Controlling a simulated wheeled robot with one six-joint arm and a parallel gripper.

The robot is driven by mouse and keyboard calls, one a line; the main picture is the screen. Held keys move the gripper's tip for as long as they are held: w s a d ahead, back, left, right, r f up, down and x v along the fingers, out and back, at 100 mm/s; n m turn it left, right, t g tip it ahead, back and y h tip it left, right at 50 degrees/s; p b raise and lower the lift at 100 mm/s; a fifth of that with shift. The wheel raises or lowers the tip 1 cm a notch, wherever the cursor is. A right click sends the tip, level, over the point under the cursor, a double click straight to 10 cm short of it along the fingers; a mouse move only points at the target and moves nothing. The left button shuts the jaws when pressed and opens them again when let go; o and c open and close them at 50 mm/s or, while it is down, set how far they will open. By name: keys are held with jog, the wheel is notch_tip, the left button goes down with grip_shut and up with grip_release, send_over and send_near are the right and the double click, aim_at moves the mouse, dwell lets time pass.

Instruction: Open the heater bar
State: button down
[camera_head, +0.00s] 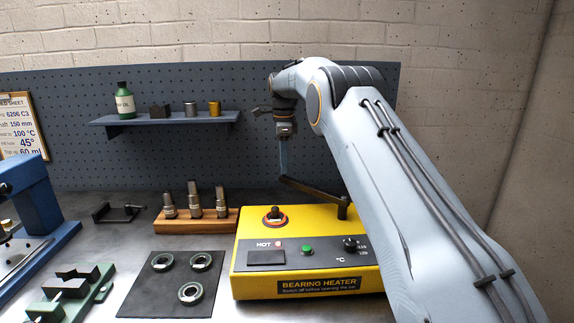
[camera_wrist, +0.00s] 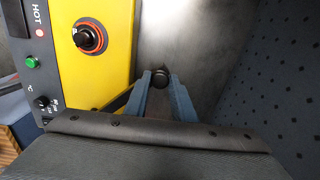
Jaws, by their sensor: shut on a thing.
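The yellow bearing heater (camera_head: 310,235) stands on the bench. Its dark heater bar (camera_head: 318,193) runs from a post (camera_head: 343,208) at the heater's back right corner up and left, behind the heater's body. My gripper (camera_head: 283,174) points down at the bar's far end and is shut on it. In the wrist view my gripper's blue fingers (camera_wrist: 163,92) flank the bar, whose black knob (camera_wrist: 160,78) shows between them. The heater's upright dark pole (camera_head: 275,213) with an orange ring stands clear of the bar. The HOT lamp (camera_head: 278,244) looks pinkish.
A wooden rack (camera_head: 196,220) with metal tools stands left of the heater. A dark mat (camera_head: 172,284) holds three bearing rings. A shelf (camera_head: 168,119) with a bottle hangs on the pegboard (camera_head: 240,160) behind. Blue equipment (camera_head: 38,208) stands at far left.

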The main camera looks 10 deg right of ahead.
jog(key=shift+w+r, duration=0.1)
jog(key=shift+w, duration=0.05)
jog(key=c, duration=1.5)
grip_release()
jog(key=shift+d, duration=0.1)
jog(key=shift+r+b, duration=1)
jog(key=shift+r, duration=2.85)
